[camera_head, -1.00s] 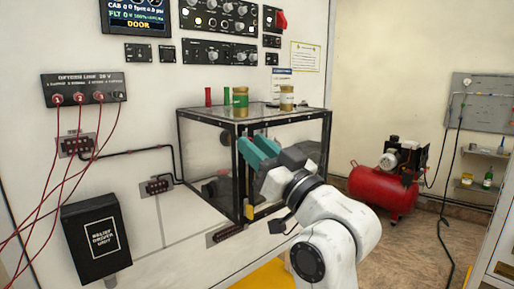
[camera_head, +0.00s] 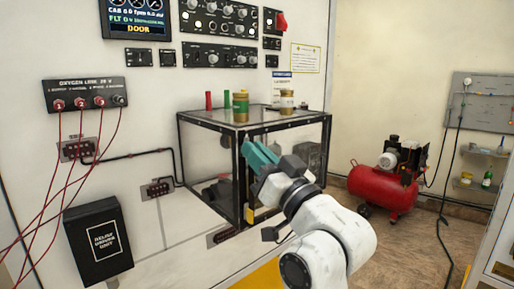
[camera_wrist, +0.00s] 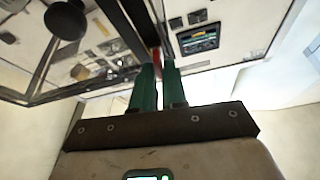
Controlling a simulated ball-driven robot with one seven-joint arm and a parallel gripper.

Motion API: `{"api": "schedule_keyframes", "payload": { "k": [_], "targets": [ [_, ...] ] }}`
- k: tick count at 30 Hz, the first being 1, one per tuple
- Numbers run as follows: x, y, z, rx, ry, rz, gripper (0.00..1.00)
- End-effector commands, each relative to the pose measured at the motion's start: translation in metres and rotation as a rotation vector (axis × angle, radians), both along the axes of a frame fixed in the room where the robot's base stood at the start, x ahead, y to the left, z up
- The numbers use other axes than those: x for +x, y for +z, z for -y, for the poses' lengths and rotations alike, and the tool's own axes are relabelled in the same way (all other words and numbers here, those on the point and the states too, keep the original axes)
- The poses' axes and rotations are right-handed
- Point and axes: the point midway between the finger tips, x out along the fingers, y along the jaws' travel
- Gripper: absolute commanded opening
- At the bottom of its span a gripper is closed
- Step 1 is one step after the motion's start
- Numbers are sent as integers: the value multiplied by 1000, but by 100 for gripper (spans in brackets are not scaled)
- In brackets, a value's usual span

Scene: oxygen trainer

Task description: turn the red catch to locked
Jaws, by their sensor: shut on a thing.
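My gripper (camera_head: 250,151) has teal-green fingers and is at the front vertical edge of a clear, black-framed box on the wall panel. In the wrist view my gripper (camera_wrist: 158,68) is shut on a small red piece, the red catch (camera_wrist: 157,70), which shows between the fingertips beside the dark frame. The fingers hide most of the catch, and its angle cannot be told. In the head view the fingers hide the catch. The clear box (camera_head: 210,160) has dark fittings inside it.
Red cables (camera_head: 62,150) hang at the left above a black relief driver unit (camera_head: 98,242). A red compressor (camera_head: 385,190) stands on the floor at the right. Floor between is clear.

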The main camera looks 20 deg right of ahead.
Motion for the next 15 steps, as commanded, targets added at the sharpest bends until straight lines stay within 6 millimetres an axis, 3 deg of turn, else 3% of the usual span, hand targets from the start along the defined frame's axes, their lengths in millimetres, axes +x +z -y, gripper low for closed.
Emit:
{"api": "schedule_keyframes", "payload": {
  "k": [15],
  "targets": [
    [1, 2, 0, 447, 1, -147, 0]
  ]
}}
